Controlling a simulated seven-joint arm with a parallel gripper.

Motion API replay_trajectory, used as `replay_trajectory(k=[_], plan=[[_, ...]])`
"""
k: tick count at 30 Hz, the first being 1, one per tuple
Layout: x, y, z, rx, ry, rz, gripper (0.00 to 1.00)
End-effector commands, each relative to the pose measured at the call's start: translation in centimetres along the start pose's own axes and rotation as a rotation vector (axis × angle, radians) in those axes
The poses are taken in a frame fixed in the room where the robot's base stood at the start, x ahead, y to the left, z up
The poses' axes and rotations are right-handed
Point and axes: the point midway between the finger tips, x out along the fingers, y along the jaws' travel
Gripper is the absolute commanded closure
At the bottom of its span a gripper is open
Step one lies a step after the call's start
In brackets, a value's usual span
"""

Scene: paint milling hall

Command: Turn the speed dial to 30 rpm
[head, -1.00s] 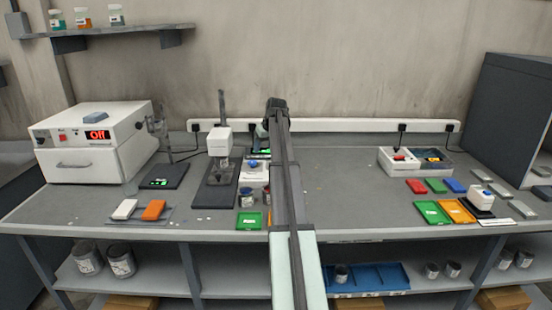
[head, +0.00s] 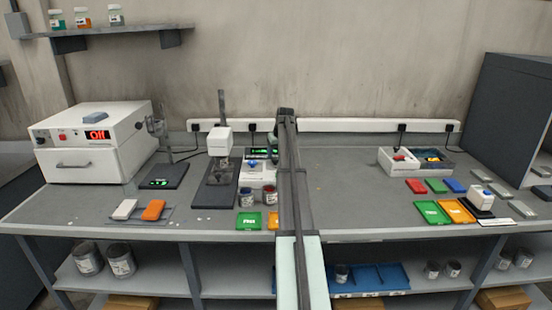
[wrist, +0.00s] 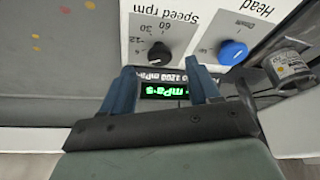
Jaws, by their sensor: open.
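In the wrist view the black speed dial (wrist: 158,52) sits on a white panel under the upside-down label "Speed rpm", with 12, 30 and 60 printed around it. Its exact setting is too small to tell. My gripper (wrist: 160,67) is open, its two blue fingers apart on either side of the dial's near edge, with nothing held. I cannot tell if they touch the panel. A blue head knob (wrist: 232,50) stands right of the dial. A green-lit display (wrist: 163,90) reading mPa·s shows between the fingers. In the head view the white control box (head: 258,177) is beside my arm.
A metal cylinder (wrist: 292,66) lies close to the right of the blue knob. In the head view a stand with a white head (head: 219,140) is left of the box, and small cups (head: 246,196) stand in front.

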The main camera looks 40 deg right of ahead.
Motion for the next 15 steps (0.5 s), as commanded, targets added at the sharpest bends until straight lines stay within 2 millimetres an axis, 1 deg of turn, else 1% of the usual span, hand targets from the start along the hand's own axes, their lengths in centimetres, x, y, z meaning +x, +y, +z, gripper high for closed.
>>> replay_trajectory(k=[1, 6, 9, 15], plan=[[0.8, 0.0, 0.0, 0.0, -0.001, 0.0, 0.39], [2.5, 0.0, 0.0, 0.0, -0.001, 0.0, 0.39], [3.0, 0.0, 0.0, 0.0, 0.0, 0.0, 0.39], [3.3, 0.0, 0.0, 0.0, 0.001, 0.0, 0.39]])
